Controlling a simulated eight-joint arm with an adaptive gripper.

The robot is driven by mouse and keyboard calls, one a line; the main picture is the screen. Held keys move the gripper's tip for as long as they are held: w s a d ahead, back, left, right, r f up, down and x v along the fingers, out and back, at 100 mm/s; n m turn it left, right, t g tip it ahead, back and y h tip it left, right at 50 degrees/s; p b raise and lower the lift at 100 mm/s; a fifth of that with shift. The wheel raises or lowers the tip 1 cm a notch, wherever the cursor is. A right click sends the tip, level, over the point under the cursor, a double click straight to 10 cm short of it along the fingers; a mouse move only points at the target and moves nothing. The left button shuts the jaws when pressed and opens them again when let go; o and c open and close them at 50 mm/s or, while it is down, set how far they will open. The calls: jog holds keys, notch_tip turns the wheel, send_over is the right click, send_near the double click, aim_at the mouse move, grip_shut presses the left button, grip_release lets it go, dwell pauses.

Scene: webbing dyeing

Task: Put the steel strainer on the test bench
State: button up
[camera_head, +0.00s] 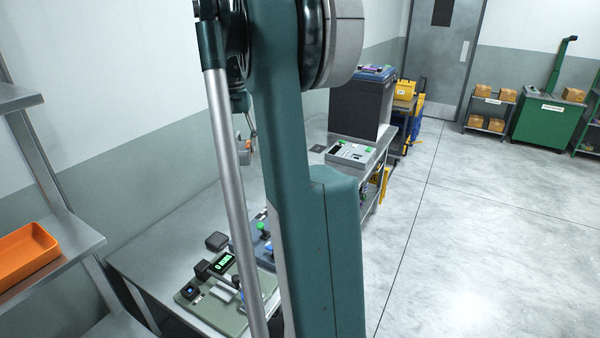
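A long steel-topped bench (150,262) runs from the lower left toward the back, with test instruments on it; it looks like the test bench. My arm's teal links cover its middle. Part of my gripper (248,138) shows small and dark behind my arm, above the bench. A small grey and orange shape (243,150) is at its fingers; I cannot tell what it is or whether it is held. I cannot make out the steel strainer for certain. The fingers are too small and too covered to read.
A grey device (351,153) and a dark cabinet (358,108) are farther back. An orange tray (27,254) sits on a left shelf.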

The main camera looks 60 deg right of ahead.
jog(key=w+d+f+m+p, duration=0.25)
jog(key=w+f+m, duration=0.35)
jog(key=f+m, duration=0.35)
jog(key=m+p, duration=0.4)
jog(key=m, duration=0.6)
send_over(232, 215)
notch_tip(232, 215, down, 13)
jog(key=shift+d+m, duration=0.15)
jog(key=shift+m, duration=0.1)
jog(key=shift+f, duration=0.1)
notch_tip(232, 215, down, 6)
jog(key=shift+f, duration=0.15)
jog(key=shift+f, duration=1.8)
jog(key=shift+f, duration=0.15)
